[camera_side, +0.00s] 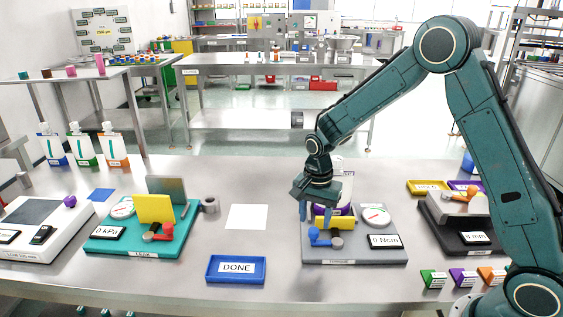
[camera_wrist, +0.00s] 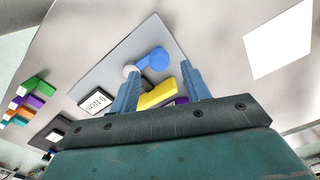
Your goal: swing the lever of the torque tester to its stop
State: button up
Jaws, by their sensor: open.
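The torque tester (camera_side: 390,252) is a grey base with a dial, a display reading 0 Ncm and a yellow block (camera_side: 348,219). Its blue lever (camera_side: 318,238) stands at the front left, with a round knob end beside a grey round post (camera_side: 337,243). The wrist view also shows the blue lever (camera_wrist: 156,60), the grey post (camera_wrist: 131,71) and the yellow block (camera_wrist: 160,94). My gripper (camera_side: 317,215) is open, fingers pointing down above the lever side of the tester. A white and purple item behind the yellow block is partly hidden by my gripper.
A blue DONE tray (camera_side: 236,281) and a white sheet (camera_side: 247,217) lie left of the tester. The teal leak tester (camera_side: 120,240) stands farther left. A black device (camera_side: 462,238) and small coloured blocks (camera_side: 463,278) stand to the right. The table between tray and tester is clear.

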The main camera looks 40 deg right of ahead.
notch_tip(320, 180, up, 10)
dwell(0.5)
jog(key=shift+r, duration=0.1)
jog(key=s+r+n+t, duration=0.3)
jog(key=s+r+n, duration=0.4)
jog(key=s+r, duration=0.45)
jog(key=s+n+t, duration=0.2)
jog(key=s+n, duration=0.4)
jog(key=s, duration=0.8)
jog(key=shift+s+a+r+n+t, duration=0.25)
jog(key=shift+s+a+n+t, duration=0.05)
jog(key=shift+a, duration=0.1)
